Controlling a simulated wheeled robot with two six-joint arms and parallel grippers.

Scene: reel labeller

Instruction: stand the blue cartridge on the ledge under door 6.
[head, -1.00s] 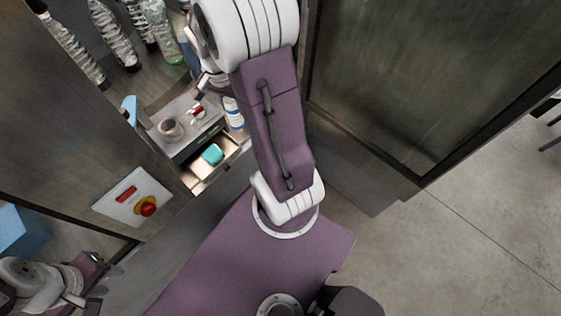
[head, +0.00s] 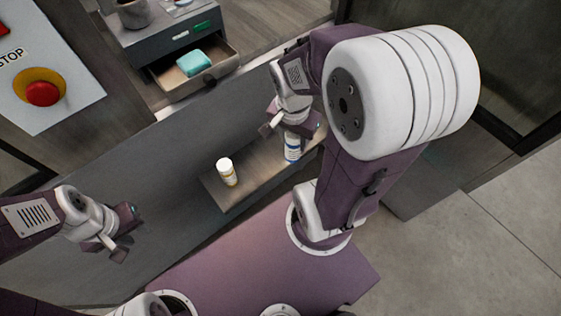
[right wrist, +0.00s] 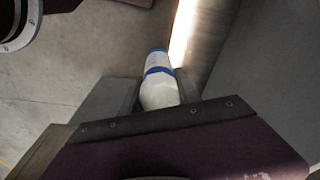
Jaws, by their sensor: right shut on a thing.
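The blue cartridge (head: 292,148) is a white bottle with blue bands, held upright in the head view. My right gripper (head: 291,134) is shut on it, over the right part of the ledge. In the right wrist view the cartridge (right wrist: 159,84) sits between the two fingers. I cannot tell whether its base touches the ledge. The ledge (head: 236,198) is a narrow shelf low on the grey front panel. No door number is readable. My left gripper (head: 122,234) hangs at the left, away from the ledge, and its finger gap is unclear.
A white bottle with a yellow band (head: 226,172) stands on the ledge to the left of the cartridge. Above are an open drawer (head: 164,93) with a teal block (head: 193,63), and a red stop button (head: 42,93). The ledge between the bottles is clear.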

